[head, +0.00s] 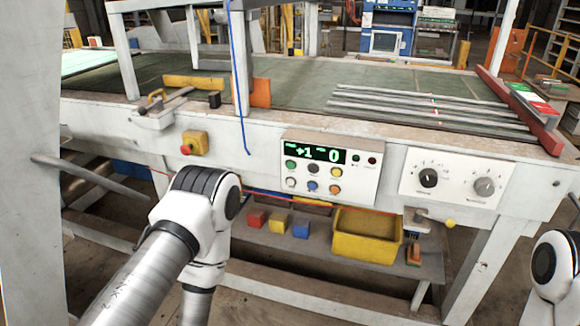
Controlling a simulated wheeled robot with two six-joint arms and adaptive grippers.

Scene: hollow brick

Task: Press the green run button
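The white control panel (365,190) is on the front of the machine bench, with a lit display (315,154) reading "+1" and "0". The green button (291,165) is at the left of the upper button row, just below the display; its label is too small to read. Black, yellow, white, blue and orange buttons are beside and below it. My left arm (205,200) comes in from the lower left and bends down, left of the panel; its gripper is out of frame. My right arm (556,265) shows at the right edge; its gripper is also out of frame.
A yellow box with a red button (194,143) is left of the panel. A two-knob panel (457,182) is to its right. A lower shelf holds red, yellow and blue blocks (278,222) and a yellow bin (367,234). The space directly before the green button looks clear.

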